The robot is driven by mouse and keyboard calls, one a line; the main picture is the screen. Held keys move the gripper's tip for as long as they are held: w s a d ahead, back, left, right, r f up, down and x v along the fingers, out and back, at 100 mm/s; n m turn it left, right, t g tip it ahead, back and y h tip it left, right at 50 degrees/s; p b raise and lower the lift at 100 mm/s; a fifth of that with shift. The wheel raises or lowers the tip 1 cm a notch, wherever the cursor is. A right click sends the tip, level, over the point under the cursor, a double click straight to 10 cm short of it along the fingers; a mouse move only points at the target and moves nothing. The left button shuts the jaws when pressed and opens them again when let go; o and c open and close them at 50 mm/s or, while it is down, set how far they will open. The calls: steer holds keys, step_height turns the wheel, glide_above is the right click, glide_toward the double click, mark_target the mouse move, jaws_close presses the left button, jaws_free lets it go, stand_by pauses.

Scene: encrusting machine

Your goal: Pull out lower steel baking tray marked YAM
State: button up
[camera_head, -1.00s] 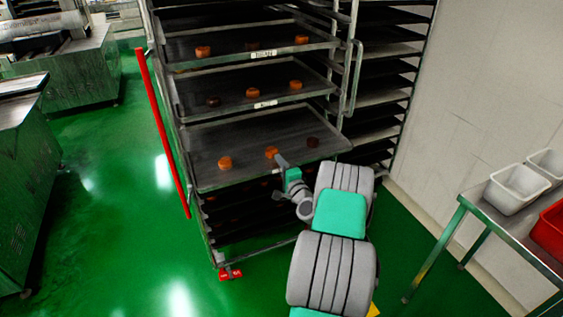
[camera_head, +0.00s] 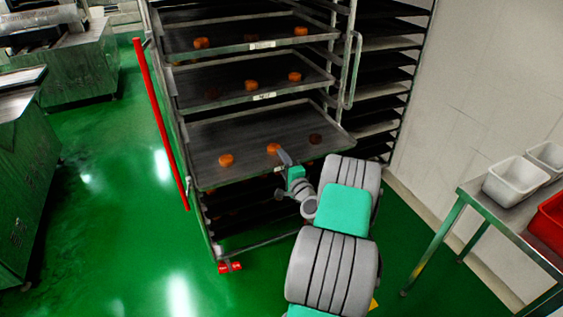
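The rack (camera_head: 355,70) stands at the centre with steel trays on its levels. The lower tray (camera_head: 215,135) carries three round pieces, two orange and one dark, and its front edge juts out past the trays above. My gripper (camera_head: 284,158) is at this front edge, right of its middle, with its tip overlapping the rim. Its fingers are too small to tell open from shut. A small pale mark shows on the rim beside the gripper; no lettering is readable. The middle tray (camera_head: 200,93) and upper tray (camera_head: 190,50) have unreadable white labels.
A red bar (camera_head: 160,125) runs down the rack's left side. A table (camera_head: 510,225) with white bins (camera_head: 513,185) and a red bin (camera_head: 553,222) stands at right. Steel machines (camera_head: 75,70) stand at left. Green floor is open between them and the rack.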

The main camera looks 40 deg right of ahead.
steer(key=b+v, duration=0.1)
steer(key=v, duration=0.6)
steer(key=shift+s, duration=0.4)
steer(key=shift+a, duration=0.15)
